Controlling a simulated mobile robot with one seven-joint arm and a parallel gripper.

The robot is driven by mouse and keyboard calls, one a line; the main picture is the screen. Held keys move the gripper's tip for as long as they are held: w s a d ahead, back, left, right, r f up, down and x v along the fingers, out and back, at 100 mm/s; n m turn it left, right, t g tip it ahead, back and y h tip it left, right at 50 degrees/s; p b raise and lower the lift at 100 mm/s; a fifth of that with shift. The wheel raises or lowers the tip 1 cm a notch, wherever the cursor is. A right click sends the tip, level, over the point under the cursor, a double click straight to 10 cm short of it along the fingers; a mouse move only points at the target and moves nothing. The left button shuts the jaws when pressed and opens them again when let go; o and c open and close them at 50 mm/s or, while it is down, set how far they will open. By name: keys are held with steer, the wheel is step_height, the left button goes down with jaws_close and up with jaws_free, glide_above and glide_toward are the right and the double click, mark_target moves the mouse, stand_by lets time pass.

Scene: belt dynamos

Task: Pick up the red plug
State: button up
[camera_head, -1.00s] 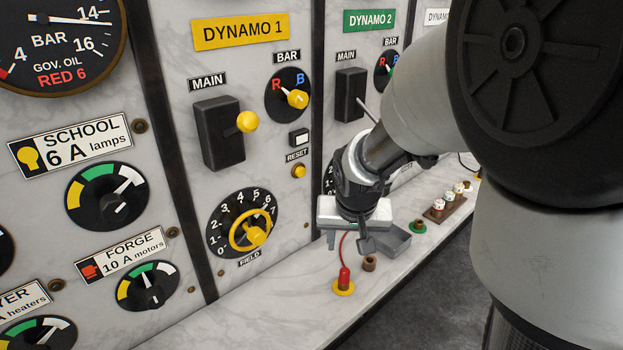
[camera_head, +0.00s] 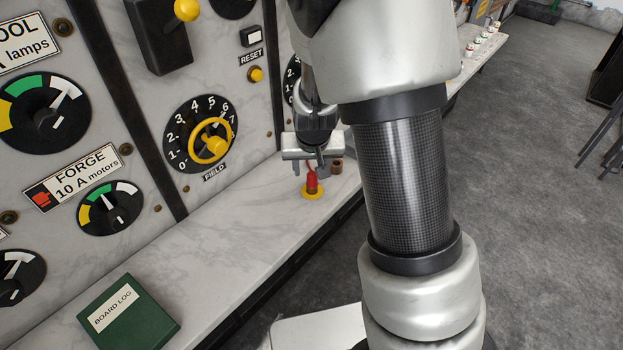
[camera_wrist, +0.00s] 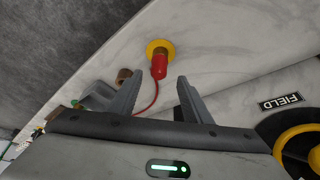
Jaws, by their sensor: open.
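The red plug (camera_head: 311,181) stands upright in a yellow-ringed socket (camera_head: 311,193) on the marble ledge. In the wrist view the red plug (camera_wrist: 159,65) shows between and beyond my two fingertips, with its red cord running back toward the gripper. The yellow ring (camera_wrist: 160,48) lies around its foot. My gripper (camera_head: 310,165) is just above and behind the plug in the head view. In the wrist view my gripper (camera_wrist: 154,84) has its fingers spread with nothing between the pads. The plug and the fingers look apart, though the exact gap is hard to judge.
A brown socket (camera_head: 336,166) stands close to the right of the plug, with a grey tray (camera_wrist: 97,96) nearby. The dynamo panel with its yellow field wheel (camera_head: 212,143) rises behind the ledge. A green board log (camera_head: 124,318) lies at the front left. The ledge between is clear.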

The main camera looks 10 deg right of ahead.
mark_target(312, 173)
steer(key=x, duration=0.4)
steer(key=shift+s+d, duration=0.15)
steer(key=shift+s, duration=0.05)
jaws_close()
step_height(312, 173, up, 10)
steer(key=shift+p, duration=0.55)
